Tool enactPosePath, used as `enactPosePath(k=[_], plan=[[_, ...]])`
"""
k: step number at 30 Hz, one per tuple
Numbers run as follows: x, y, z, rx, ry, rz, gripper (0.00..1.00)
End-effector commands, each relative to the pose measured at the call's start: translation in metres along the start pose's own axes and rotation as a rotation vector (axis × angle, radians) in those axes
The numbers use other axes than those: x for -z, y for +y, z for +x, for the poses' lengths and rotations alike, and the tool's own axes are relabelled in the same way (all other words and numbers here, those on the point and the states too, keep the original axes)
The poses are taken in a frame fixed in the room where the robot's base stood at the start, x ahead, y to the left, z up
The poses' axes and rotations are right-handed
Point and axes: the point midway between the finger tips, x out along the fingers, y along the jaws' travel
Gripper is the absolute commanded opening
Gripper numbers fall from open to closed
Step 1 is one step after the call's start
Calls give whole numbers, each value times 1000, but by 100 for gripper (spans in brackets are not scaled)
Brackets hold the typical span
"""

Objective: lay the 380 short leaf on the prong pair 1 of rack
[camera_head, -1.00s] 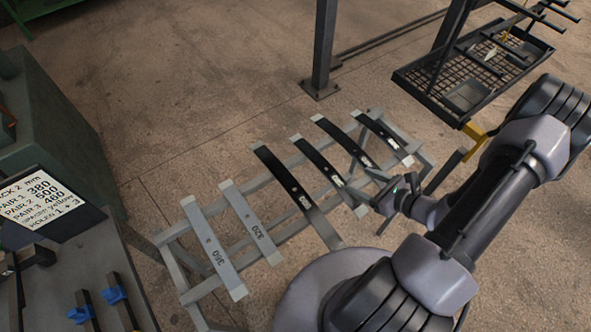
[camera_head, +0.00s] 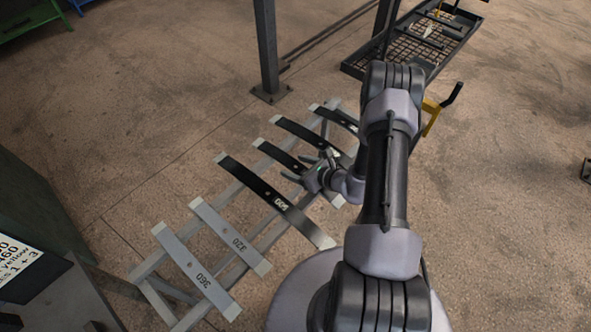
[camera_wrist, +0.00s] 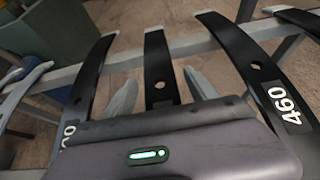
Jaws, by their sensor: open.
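A short black leaf (camera_head: 278,155) with a pale tip lies on the grey stand, between a longer black leaf and the one marked 460. In the wrist view the short leaf (camera_wrist: 157,65) runs away from me with a hole in its middle. My gripper (camera_head: 308,168) is open over it, and in the wrist view its fingers (camera_wrist: 160,78) sit on either side of it. No grip on the leaf shows. The short leaf's number is hidden behind my gripper. A rack with dark prongs (camera_head: 447,17) stands at the upper right; its pair numbers cannot be read.
The stand (camera_head: 155,262) also holds grey leaves marked 360 (camera_head: 195,270) and 320 (camera_head: 228,235), a long black leaf (camera_head: 262,192), and the 460 leaf (camera_wrist: 246,60). A steel post (camera_head: 265,45) rises behind. A partly cut-off sign (camera_head: 18,262) is at the left.

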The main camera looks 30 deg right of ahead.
Motion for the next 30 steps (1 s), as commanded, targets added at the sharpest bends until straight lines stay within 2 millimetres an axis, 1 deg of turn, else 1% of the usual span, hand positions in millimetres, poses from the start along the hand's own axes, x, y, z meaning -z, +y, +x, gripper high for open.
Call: enactPosePath(k=[2,7,8,9,14,15,17,18,30], plan=[[0,0,6,-1,-1,-1,66],[-1,0,5,0,-1,0,66],[-1,0,5,0,-1,0,62],[-1,0,5,0,-1,0,55],[0,0,5,0,0,0,23],[0,0,5,0,0,0,15],[0,0,5,0,0,0,4],[0,0,5,0,0,0,0],[-2,0,4,1,-2,-1,0]])
